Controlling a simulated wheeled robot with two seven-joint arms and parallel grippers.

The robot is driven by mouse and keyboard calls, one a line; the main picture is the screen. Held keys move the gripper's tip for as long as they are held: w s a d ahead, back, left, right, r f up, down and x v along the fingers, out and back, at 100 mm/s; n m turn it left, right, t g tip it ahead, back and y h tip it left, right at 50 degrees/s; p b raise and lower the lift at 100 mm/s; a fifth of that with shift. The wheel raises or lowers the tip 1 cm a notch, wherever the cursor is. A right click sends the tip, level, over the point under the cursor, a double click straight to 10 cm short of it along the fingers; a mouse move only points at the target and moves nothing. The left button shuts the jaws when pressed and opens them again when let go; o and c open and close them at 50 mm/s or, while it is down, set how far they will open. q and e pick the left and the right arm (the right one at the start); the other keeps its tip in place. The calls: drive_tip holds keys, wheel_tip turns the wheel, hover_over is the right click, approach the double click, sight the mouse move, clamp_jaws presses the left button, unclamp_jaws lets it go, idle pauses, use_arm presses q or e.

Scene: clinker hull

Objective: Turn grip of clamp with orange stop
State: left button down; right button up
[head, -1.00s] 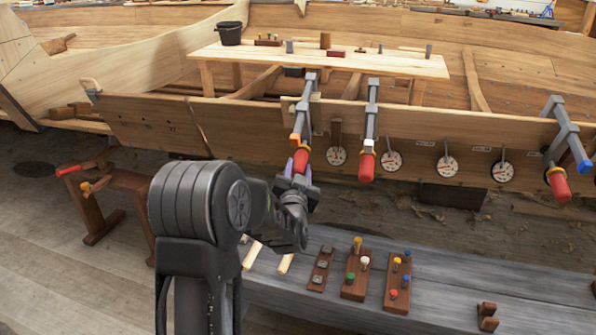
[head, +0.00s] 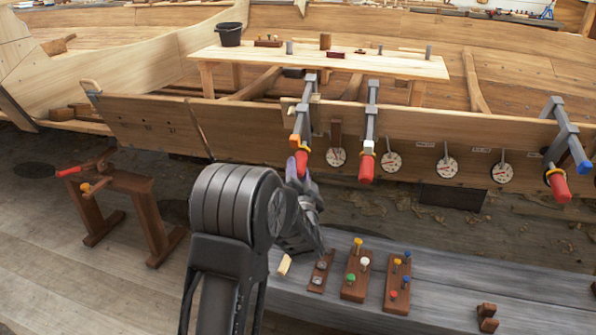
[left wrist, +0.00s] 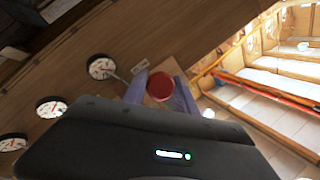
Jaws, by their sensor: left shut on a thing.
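The clamp with the orange stop (head: 296,139) hangs on the plank edge, leftmost of the three clamps in the head view. Its red grip (head: 302,160) points down toward me. My left gripper (head: 297,170) is shut on this grip from below, and the arm partly hides the hand. In the left wrist view the round red end of the grip (left wrist: 160,87) shows between the two purple-grey fingers. The clamp's upper bar (head: 307,98) stays over the plank. My right gripper is not in view.
A clamp with a white stop (head: 368,147) hangs close to the right; one with a blue stop (head: 584,167) is far right. Several round dials (head: 391,162) line the plank. A grey bench (head: 450,290) with peg blocks (head: 354,288) lies below. A wooden trestle (head: 130,182) stands left.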

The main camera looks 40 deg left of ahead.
use_arm(q)
drive_tip(key=c, duration=1)
unclamp_jaws()
drive_tip(key=shift+o, duration=0.2)
drive_tip(key=r+v, duration=0.1)
drive_tip(key=v, duration=0.6)
drive_tip(key=shift+s+d+f, duration=0.25)
drive_tip(key=shift+s+f, duration=0.05)
drive_tip(key=shift+f, duration=0.25)
